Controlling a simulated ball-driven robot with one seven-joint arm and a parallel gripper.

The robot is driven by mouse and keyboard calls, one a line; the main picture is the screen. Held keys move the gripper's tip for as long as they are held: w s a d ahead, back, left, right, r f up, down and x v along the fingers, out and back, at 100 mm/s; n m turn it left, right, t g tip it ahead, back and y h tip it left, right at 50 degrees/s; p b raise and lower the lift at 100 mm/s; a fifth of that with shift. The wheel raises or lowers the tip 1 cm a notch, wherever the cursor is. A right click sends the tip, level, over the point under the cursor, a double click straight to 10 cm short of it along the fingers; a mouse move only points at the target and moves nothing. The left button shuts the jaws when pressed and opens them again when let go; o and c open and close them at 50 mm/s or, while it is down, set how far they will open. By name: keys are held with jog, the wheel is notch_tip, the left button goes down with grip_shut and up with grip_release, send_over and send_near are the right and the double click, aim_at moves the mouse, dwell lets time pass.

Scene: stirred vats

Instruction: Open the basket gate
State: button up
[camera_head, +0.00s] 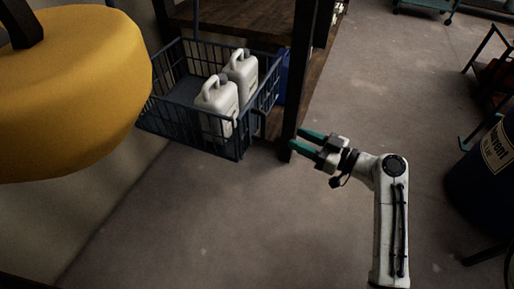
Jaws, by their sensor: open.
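A dark blue-grey wire basket (190,128) stands at the upper left, beside a wooden shelf unit. Two white jugs (218,98) with grey caps stand inside it. Which side of the basket is the gate is hard to tell; a small dark handle-like part (260,122) shows at its right side. The basket's sides look upright and closed. My gripper (299,141) has green fingers, is open and empty, and points left. It is to the right of the basket, apart from it, and its fingertips overlap a dark post in the picture.
A dark post (297,85) of the shelf unit stands between the basket and the open floor. A large yellow rounded object (70,90) fills the upper left. A dark drum (490,170) with a label stands at the right. The floor (220,215) in front is clear.

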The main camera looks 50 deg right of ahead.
jog(key=w+a, duration=0.1)
jog(key=w, duration=0.9)
jog(key=shift+w+a, duration=0.3)
jog(key=shift+r, duration=0.1)
jog(key=shift+c, duration=0.3)
grip_shut()
